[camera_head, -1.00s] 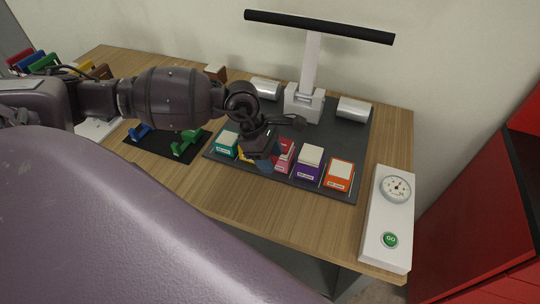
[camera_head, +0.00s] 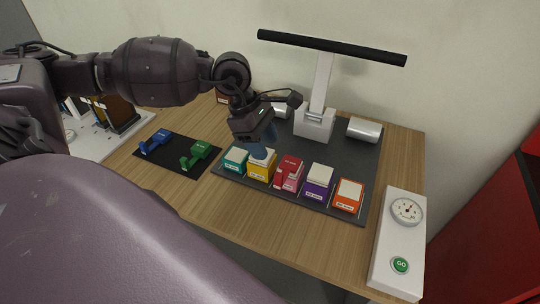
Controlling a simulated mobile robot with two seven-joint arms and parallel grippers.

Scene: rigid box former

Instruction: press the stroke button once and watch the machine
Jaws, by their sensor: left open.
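The green GO button (camera_head: 400,264) sits near the front end of a white control panel (camera_head: 387,244) at the table's right. A round dial gauge (camera_head: 407,210) is at the panel's far end. The machine, a grey post (camera_head: 318,92) with a long black top bar (camera_head: 330,46), stands on a dark plate (camera_head: 338,148) at the back. My left gripper (camera_head: 259,146) points down over the yellow box (camera_head: 262,166), well left of the button. It is open; whether its tips touch the box is hard to tell. My right gripper is not in view.
Teal (camera_head: 236,159), red (camera_head: 289,173), purple (camera_head: 318,181) and orange (camera_head: 348,195) boxes line the plate's front. White cylinders (camera_head: 363,129) flank the post. Blue (camera_head: 155,142) and green (camera_head: 196,154) pieces lie on a black mat (camera_head: 172,165). Bare wood lies in front of the plate.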

